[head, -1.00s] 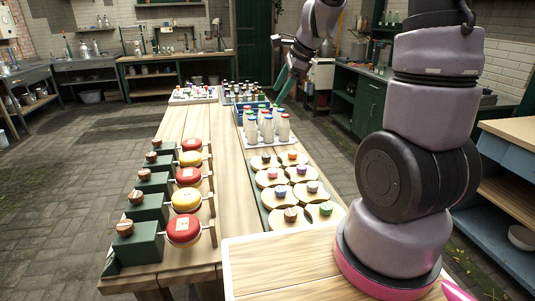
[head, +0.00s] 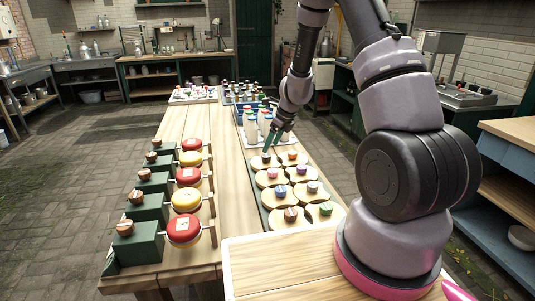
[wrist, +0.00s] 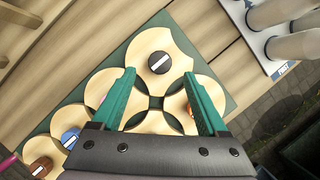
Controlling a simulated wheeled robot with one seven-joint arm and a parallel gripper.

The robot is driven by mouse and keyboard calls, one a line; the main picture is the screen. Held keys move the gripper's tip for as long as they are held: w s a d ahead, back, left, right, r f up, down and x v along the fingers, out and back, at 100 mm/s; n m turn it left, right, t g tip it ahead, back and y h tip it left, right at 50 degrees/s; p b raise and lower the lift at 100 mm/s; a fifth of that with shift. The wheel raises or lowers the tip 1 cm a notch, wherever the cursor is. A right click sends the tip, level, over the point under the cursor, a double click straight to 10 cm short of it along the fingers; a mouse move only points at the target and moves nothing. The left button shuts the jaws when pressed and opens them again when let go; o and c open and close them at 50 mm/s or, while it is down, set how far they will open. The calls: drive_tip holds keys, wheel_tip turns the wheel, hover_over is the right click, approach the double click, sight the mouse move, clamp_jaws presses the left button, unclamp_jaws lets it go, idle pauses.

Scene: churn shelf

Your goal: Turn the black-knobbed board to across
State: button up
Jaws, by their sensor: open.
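The black-knobbed board (head: 259,163) is a pale round wooden board with scooped sides, at the far left of the board group in the head view. In the wrist view this board (wrist: 182,48) lies at the top. Its black knob (wrist: 159,62) carries a white bar that runs diagonally, rising to the right. My gripper (head: 275,137) is open and empty above the far end of the board group. In the wrist view its green fingers (wrist: 159,74) point toward the black knob, one to each side. I cannot tell the height gap.
Neighbouring boards with an orange knob (head: 292,154), pink knob (head: 272,172) and blue knob (head: 281,190) sit close by on a green base. White bottles (head: 266,122) stand in a tray just beyond. Red and yellow rounds (head: 186,200) line the left.

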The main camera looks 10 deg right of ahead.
sight(266, 155)
drive_tip(key=shift+x, duration=2.7)
clamp_jaws()
